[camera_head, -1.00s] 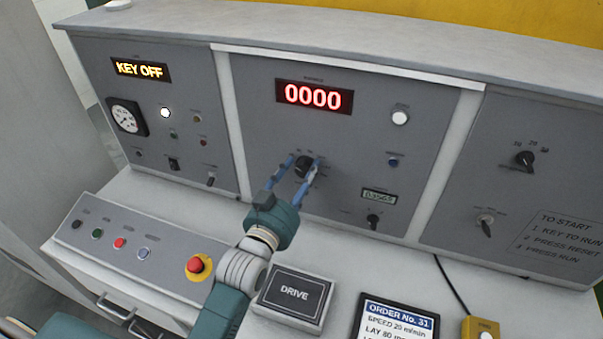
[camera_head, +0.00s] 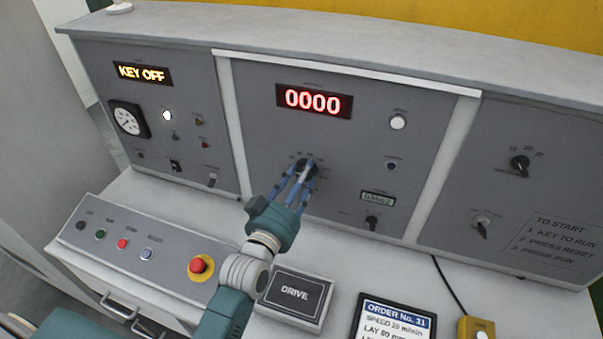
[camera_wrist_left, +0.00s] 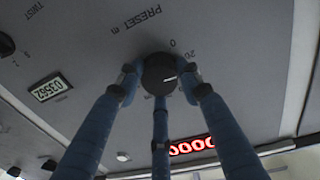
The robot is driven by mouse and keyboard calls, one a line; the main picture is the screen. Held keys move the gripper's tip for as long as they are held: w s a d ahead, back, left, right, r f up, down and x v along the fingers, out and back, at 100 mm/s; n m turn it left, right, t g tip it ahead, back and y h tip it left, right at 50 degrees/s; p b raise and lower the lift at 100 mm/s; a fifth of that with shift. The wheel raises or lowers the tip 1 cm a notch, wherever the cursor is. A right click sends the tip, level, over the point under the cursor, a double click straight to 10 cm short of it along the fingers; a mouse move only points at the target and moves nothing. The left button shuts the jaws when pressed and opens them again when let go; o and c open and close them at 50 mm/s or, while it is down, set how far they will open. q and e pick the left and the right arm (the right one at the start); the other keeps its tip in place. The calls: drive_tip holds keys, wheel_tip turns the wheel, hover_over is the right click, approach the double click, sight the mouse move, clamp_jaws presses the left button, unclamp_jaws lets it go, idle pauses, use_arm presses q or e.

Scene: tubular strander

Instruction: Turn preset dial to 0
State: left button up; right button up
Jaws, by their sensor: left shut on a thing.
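The preset dial (camera_head: 307,169) is a round black knob on the middle grey panel, under the red 0000 display (camera_head: 314,101). In the left wrist view the dial (camera_wrist_left: 160,74) sits below the "PRESET m" label (camera_wrist_left: 143,19). The marks 0 (camera_wrist_left: 172,43) and 20 (camera_wrist_left: 190,56) show beside it. The dial's white pointer line points right in that view, on the 20 side rather than at the 0. The mark it meets is hidden by a finger. My left gripper (camera_head: 302,178) has its blue fingers closed around the dial's rim. My right gripper is not in view.
A small counter (camera_head: 378,198) and a black knob (camera_head: 372,222) are right of the dial. The desk holds a red emergency button (camera_head: 201,266), a DRIVE box (camera_head: 295,295) and an order tablet (camera_head: 393,325). A KEY OFF display (camera_head: 143,73) is on the left panel.

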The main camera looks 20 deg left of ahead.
use_arm(q)
drive_tip(key=shift+n+y+p, duration=0.3)
drive_tip(key=shift+n+p, duration=0.9)
drive_tip(key=shift+n, duration=3.9)
drive_tip(key=o, duration=1.1)
drive_tip(key=shift+o, duration=0.2)
drive_tip(key=s, duration=1.2)
drive_tip(key=shift+a+f, duration=0.3)
